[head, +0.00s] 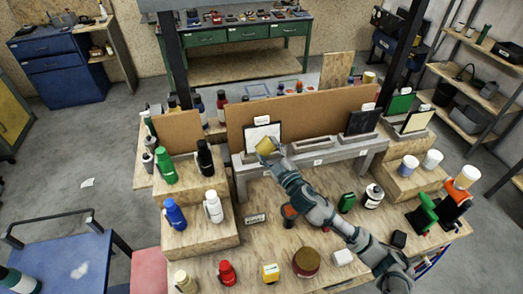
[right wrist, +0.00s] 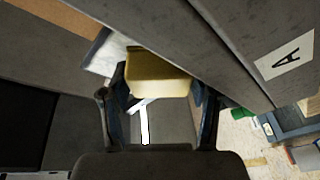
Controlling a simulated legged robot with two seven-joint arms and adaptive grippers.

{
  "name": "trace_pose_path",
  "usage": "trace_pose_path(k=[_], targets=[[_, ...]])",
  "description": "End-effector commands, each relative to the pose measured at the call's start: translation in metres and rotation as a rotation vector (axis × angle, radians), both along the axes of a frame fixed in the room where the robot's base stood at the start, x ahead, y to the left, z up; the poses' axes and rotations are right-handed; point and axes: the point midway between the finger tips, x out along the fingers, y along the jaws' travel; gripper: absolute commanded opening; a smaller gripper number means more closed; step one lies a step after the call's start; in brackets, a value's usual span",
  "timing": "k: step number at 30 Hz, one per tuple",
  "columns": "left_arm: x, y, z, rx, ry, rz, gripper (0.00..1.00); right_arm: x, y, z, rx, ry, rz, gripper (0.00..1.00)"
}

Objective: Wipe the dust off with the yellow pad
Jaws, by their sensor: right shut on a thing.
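My right gripper (head: 272,153) is shut on the yellow pad (head: 265,146). It holds the pad at the lower edge of a white panel with a dark frame (head: 262,133), which stands upright on the grey rack. In the right wrist view, the yellow pad (right wrist: 158,76) sits between the fingers of my right gripper (right wrist: 156,100), with part of the white panel (right wrist: 100,55) behind it. I cannot tell whether pad and panel touch. I cannot make out dust on the panel. My left gripper is not in view.
The grey rack (head: 318,152) runs along a brown backboard (head: 300,110) and holds a dark panel (head: 361,121) to the right. Bottles stand on a wooden step (head: 200,238) at left. Jars and small items crowd the front of the table (head: 262,240).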

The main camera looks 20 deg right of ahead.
Motion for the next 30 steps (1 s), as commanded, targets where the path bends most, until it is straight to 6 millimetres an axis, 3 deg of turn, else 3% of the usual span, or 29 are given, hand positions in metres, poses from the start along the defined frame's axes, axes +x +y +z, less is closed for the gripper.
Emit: trace_pose_path(k=[11, 21, 30], targets=[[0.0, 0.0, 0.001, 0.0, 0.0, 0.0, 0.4, 0.001, -0.021, 0.0, 0.0, 0.0, 0.0, 0.34], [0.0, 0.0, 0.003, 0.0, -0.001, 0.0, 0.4, 0.003, -0.053, -0.001, -0.001, 0.002, -0.002, 0.34], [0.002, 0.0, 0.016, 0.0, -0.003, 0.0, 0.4, 0.004, -0.057, 0.013, -0.001, 0.0, -0.003, 0.34]])
